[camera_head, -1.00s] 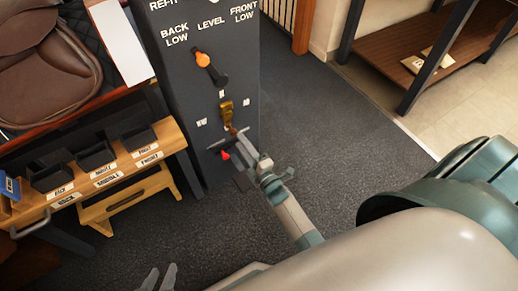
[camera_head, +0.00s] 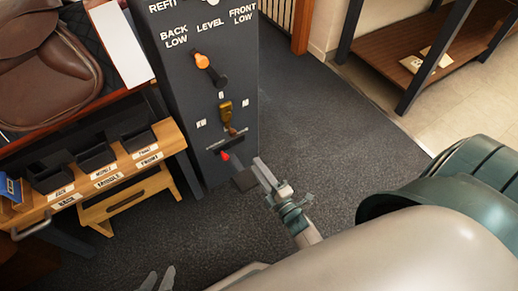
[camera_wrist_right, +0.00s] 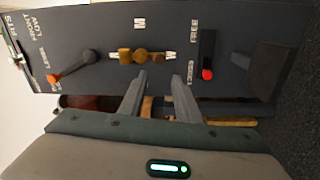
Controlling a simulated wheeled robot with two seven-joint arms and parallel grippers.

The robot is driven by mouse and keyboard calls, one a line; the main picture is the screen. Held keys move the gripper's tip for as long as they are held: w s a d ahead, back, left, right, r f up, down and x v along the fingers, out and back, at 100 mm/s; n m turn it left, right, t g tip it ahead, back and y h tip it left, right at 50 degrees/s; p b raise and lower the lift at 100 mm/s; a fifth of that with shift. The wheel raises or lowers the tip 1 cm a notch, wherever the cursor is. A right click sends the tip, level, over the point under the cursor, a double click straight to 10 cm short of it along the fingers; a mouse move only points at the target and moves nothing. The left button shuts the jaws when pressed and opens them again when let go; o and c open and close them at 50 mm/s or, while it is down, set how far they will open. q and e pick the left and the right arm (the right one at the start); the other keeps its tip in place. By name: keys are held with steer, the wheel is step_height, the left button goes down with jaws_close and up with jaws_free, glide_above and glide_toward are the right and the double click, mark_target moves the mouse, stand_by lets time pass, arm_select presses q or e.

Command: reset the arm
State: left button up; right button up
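A dark control cabinet (camera_head: 190,110) stands at the centre of the head view. It carries an orange-tipped lever (camera_head: 203,62), a brass knob (camera_head: 226,112) and a red-tipped lever (camera_head: 225,156). In the right wrist view the orange-tipped lever (camera_wrist_right: 72,67), brass knob (camera_wrist_right: 140,56) and red-tipped lever (camera_wrist_right: 207,60) sit beyond my fingers. My right gripper (camera_head: 264,172) is in front of the cabinet's lower right. Its two fingers (camera_wrist_right: 158,88) are apart with nothing between them. My left gripper (camera_head: 158,277) shows only its fingertips at the bottom edge, apart and empty.
A wooden bench with dark bins (camera_head: 96,157) stands left of the cabinet, with a brown saddle (camera_head: 45,65) above it. A dark block (camera_head: 245,179) juts out low beside my right gripper. A wooden shelf (camera_head: 410,50) is at upper right. Carpet (camera_head: 330,130) between is clear.

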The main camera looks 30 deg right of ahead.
arm_select(q)
steer(key=shift+f, duration=0.1)
stand_by(0.3)
